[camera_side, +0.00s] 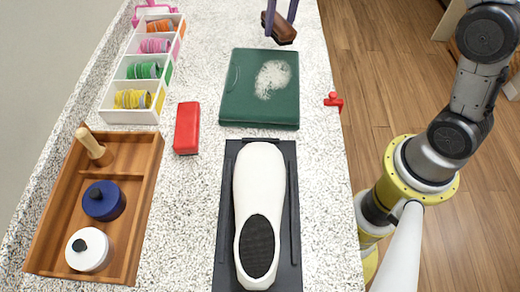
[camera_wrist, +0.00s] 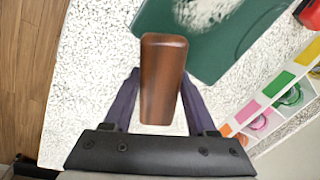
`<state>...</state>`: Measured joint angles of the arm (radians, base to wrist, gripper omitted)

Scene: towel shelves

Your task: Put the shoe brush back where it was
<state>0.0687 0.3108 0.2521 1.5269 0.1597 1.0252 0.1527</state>
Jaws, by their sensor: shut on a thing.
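The shoe brush (camera_side: 285,34) is a brown wooden block at the far end of the counter in the side view, beyond the green board. My gripper (camera_side: 280,18) is shut on it, with a purple finger at either side. In the wrist view the brush (camera_wrist: 163,70) shows its smooth brown back between the fingers of my gripper (camera_wrist: 160,100). Its underside is hidden there. The side view shows it tilted and does not make clear how far it is above the counter. The green board (camera_side: 236,101) carries a patch of white marks.
A white shoe (camera_side: 259,190) lies on a black tray (camera_side: 228,235). A red block (camera_side: 187,128), a white compartment rack (camera_side: 130,116) with coloured coils and a wooden tray (camera_side: 135,200) with jars stand left. A red fitting (camera_side: 334,101) is at the right edge. Speckled counter is bare beside the board.

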